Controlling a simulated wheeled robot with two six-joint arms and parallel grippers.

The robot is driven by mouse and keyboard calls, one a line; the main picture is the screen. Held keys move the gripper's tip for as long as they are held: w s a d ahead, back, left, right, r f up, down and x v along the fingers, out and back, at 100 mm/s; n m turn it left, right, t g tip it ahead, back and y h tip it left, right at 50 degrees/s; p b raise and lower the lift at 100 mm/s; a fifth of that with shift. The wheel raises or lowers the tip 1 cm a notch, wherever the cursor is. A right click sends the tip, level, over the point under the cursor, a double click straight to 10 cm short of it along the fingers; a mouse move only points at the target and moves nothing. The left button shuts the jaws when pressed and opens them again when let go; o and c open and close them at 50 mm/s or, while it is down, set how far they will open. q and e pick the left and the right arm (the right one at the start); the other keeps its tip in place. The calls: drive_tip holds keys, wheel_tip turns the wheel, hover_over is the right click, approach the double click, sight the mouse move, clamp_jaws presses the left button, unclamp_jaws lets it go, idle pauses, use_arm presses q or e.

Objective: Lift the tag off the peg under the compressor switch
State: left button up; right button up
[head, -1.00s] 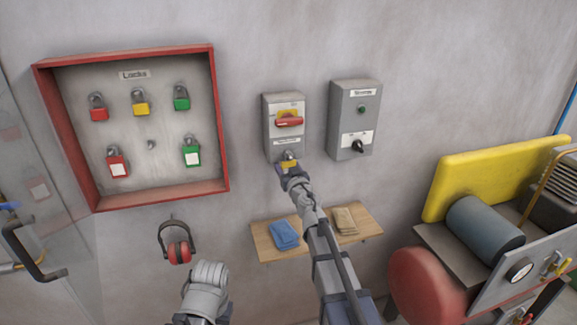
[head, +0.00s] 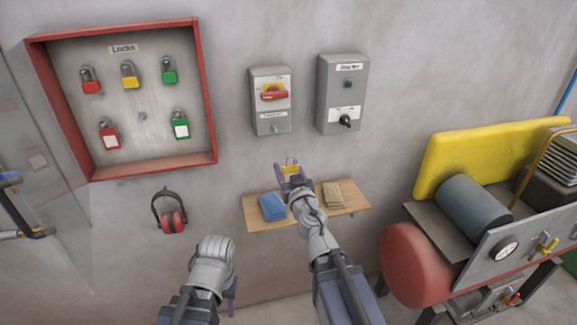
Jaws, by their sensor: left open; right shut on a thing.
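The compressor switch (head: 273,95) is a grey wall box with a red handle on a yellow plate. The peg (head: 276,129) shows at its lower edge with nothing hanging on it. My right gripper (head: 291,172) is shut on the yellow tag (head: 290,167), below the switch box and apart from the peg. The jaws hide part of the tag. My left gripper (head: 232,285) is open and low in the picture, well away from the switch, seen mostly from behind.
A second grey box (head: 342,95) is right of the switch. A red-framed lock board (head: 212,95) hangs at left, with ear defenders (head: 172,222) below. A wooden shelf (head: 305,211) with a blue cloth (head: 272,207) and a tan cloth (head: 334,195) lies beneath. Compressor machinery (head: 415,265) stands at right.

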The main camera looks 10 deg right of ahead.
drive_tip(key=shift+w+r, duration=0.1)
drive_tip(key=shift+r+p, duration=0.45)
drive_tip(key=shift+p, duration=0.1)
idle(0.3)
